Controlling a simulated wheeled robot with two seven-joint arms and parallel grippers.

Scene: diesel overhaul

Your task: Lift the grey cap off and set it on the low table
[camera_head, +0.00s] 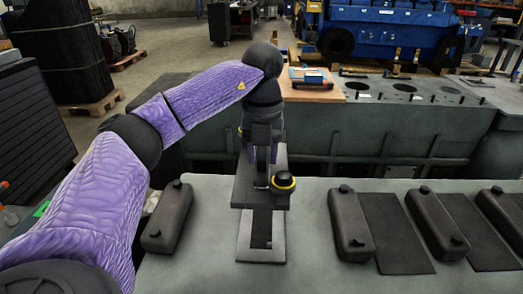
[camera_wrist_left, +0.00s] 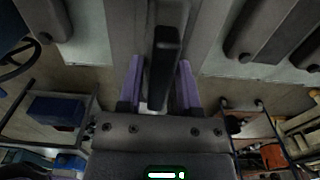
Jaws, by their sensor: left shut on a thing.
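My left gripper (camera_head: 262,165) comes down from above at the middle of the head view. In the left wrist view its two purple fingers (camera_wrist_left: 160,75) are shut on a dark upright handle. The handle seems to belong to the grey cap (camera_head: 246,192), a flat rectangular piece below the gripper in the head view. A black knob with a yellow ring (camera_head: 283,181) shows at its right side. A pale grey frame with a rectangular opening (camera_head: 246,249) lies just in front of and below the cap. I cannot tell whether the cap touches the surface below. My right gripper is not in view.
The pale bench top (camera_head: 313,250) carries dark oblong covers at left (camera_head: 168,218) and right (camera_head: 350,228), with dark mats (camera_head: 396,235) between those on the right. A long grey engine block (camera_head: 400,120) and a wooden board (camera_head: 312,92) stand behind.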

